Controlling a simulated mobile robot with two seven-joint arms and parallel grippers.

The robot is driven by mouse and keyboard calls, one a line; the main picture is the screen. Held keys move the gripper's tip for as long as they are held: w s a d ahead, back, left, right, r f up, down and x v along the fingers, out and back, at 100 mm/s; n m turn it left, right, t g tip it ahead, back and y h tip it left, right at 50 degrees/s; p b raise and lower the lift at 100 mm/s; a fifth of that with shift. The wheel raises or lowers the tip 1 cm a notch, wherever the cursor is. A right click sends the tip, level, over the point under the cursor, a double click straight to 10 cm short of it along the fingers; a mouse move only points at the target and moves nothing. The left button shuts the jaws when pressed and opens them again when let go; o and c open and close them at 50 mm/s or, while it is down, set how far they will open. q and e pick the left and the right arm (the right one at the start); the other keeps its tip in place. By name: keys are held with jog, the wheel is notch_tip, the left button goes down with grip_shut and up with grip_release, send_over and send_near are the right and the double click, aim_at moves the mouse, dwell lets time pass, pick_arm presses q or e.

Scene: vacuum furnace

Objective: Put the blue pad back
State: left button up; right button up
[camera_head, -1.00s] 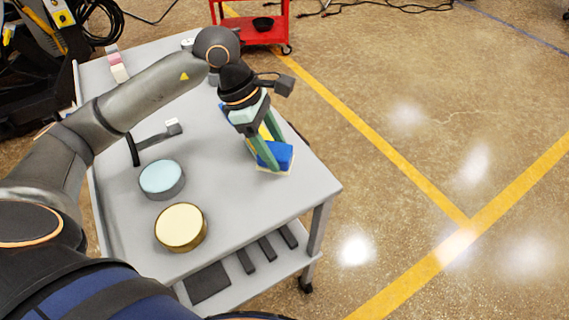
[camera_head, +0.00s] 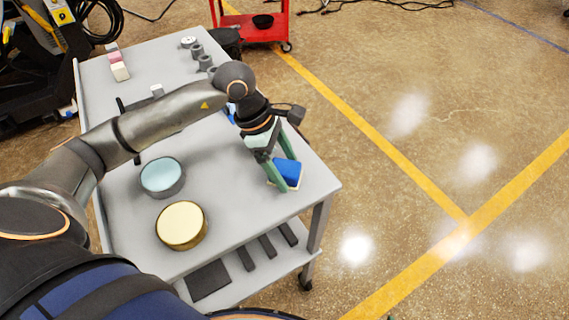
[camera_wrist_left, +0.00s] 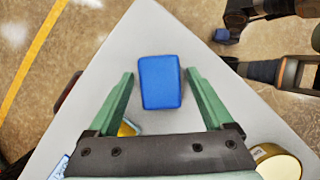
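The blue pad (camera_head: 288,171) lies on the grey cart top (camera_head: 225,205) near its right corner, with a cream layer showing along its lower edge. In the left wrist view the blue pad (camera_wrist_left: 160,82) sits between the fingertips, with a narrow gap on each side. My left gripper (camera_head: 284,174) has its two green fingers apart, reaching down over the pad; they also show in the left wrist view (camera_wrist_left: 160,76). A small green tip at the bottom edge of the head view may be my right gripper (camera_head: 389,317); its fingers cannot be made out.
A pale blue round container (camera_head: 161,176) and a cream-topped round one (camera_head: 181,224) stand left of the gripper. A yellow piece (camera_wrist_left: 128,128) shows beside one finger. Pink and white blocks (camera_head: 118,66) and grey cylinders (camera_head: 197,50) stand farther back.

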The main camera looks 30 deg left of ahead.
pick_arm(q)
jog(key=v, duration=1.2)
jog(key=shift+d, duration=0.1)
dwell(0.4)
